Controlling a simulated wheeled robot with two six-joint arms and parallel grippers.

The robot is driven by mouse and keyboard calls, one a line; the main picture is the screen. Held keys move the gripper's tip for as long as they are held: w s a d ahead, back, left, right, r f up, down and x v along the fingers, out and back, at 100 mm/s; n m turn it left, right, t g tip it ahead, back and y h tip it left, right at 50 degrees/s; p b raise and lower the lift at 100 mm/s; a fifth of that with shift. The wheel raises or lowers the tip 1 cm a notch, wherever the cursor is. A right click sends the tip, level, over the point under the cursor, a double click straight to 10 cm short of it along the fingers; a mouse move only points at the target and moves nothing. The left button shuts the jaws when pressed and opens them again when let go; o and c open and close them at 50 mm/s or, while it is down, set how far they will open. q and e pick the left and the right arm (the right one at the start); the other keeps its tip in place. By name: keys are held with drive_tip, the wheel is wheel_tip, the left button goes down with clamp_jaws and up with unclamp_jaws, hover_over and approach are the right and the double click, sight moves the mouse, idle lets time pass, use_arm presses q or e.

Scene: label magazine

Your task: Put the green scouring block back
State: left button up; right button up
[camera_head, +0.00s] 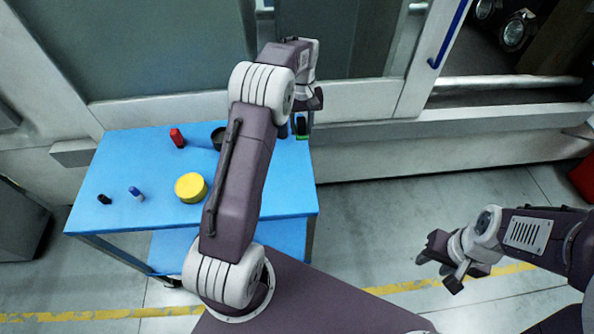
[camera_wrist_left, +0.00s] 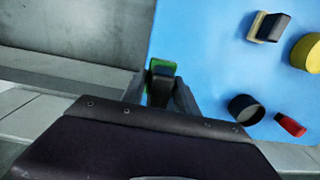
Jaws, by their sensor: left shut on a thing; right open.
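The green scouring block (camera_head: 302,138) shows as a small green patch with a dark part at the back right corner of the blue table (camera_head: 140,160). It also shows in the left wrist view (camera_wrist_left: 161,63), by the table's edge. My left gripper (camera_head: 301,126) is shut on it from above. The fingers (camera_wrist_left: 160,92) hide much of the block. I cannot tell whether the block touches the table or hangs just above it. My right gripper (camera_head: 436,262) is open and empty, over the floor at the right, well away from the table.
On the table are a red object (camera_head: 177,138), a black cup-like object (camera_head: 217,137), a yellow disc (camera_head: 190,188), a blue piece (camera_head: 136,193) and a black piece (camera_head: 104,199). The left wrist view adds a dark block with a tan side (camera_wrist_left: 268,27). A wall stands behind.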

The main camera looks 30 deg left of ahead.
sight(287, 187)
use_arm(q)
drive_tip(key=s+f, duration=0.1)
drive_tip(key=s, duration=0.2)
drive_tip(key=s+d+f, duration=0.1)
drive_tip(key=s+f, duration=0.1)
drive_tip(key=s, duration=0.2)
drive_tip(key=s+f, duration=0.2)
drive_tip(key=s, duration=0.2)
drive_tip(key=shift+s+d, duration=0.15)
drive_tip(key=shift+s+d+f, duration=0.1)
drive_tip(key=shift+s+f, duration=0.15)
drive_tip(key=shift+s, duration=0.35)
drive_tip(key=shift+s+f, duration=0.25)
drive_tip(key=shift+s, duration=0.6)
drive_tip(key=f, duration=0.4)
drive_tip(key=shift+w+f, duration=0.15)
drive_tip(key=shift+w, duration=0.1)
use_arm(e)
drive_tip(key=shift+s+r, duration=0.1)
drive_tip(key=shift+s, duration=0.95)
use_arm(q)
drive_tip(key=shift+s, duration=0.1)
drive_tip(key=o, duration=1.2)
